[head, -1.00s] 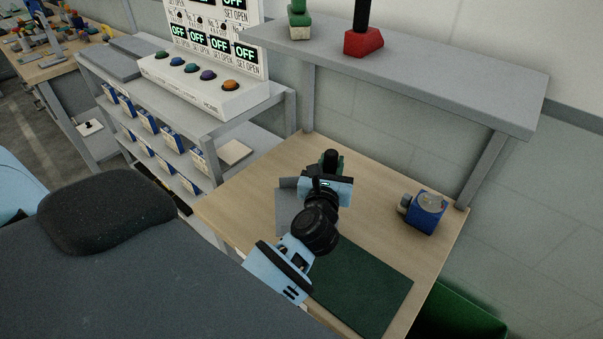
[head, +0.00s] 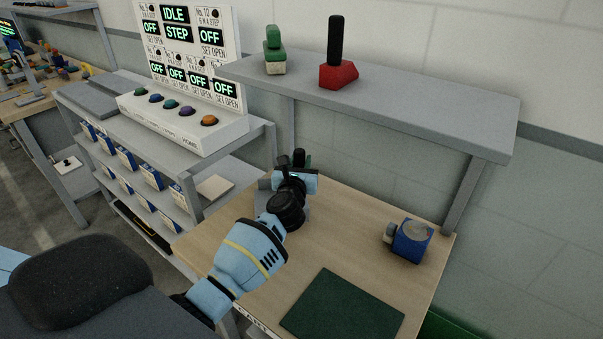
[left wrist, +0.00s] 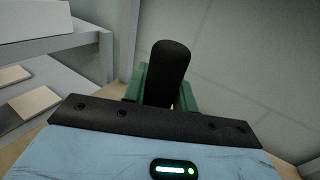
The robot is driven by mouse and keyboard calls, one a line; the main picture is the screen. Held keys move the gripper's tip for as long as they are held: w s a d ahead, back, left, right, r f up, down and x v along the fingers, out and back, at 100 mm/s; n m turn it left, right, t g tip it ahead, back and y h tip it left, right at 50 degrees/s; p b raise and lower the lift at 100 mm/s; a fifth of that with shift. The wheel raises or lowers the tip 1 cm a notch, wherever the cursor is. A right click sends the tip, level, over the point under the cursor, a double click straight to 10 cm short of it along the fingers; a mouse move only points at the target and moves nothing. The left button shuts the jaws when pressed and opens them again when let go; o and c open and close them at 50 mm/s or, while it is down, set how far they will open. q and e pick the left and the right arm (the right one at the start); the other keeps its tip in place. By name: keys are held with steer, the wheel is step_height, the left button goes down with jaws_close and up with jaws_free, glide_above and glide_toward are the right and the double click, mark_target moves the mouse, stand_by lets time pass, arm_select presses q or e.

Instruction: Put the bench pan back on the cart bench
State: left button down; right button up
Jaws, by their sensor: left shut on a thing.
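My left gripper (head: 297,172) is over the back left part of the wooden cart bench (head: 225,235). It is shut on an upright black handle (left wrist: 168,72), with green pieces close on both sides of it in the left wrist view. A flat grey piece, apparently the bench pan (head: 296,216), shows around and below the gripper in the head view. The gripper and wrist hide most of it. I cannot tell whether the pan touches the bench top. My right gripper is not in view.
A dark green mat (head: 343,305) lies at the front of the bench. A blue box-shaped device (head: 411,243) stands at the right. A grey shelf (head: 400,105) above carries a green brush (head: 274,52) and a red, black-handled tool (head: 338,70). A control panel (head: 190,120) stands at left.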

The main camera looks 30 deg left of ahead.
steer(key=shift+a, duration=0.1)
arm_select(q)
step_height(320, 180, down, 3)
steer(key=shift+f+b, duration=0.2)
steer(key=shift+b, duration=0.55)
steer(key=shift+r, duration=0.1)
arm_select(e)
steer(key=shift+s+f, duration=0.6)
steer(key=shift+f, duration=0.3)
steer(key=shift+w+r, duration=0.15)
arm_select(q)
steer(key=shift+f, duration=0.2)
steer(key=c, duration=1.1)
jaws_free()
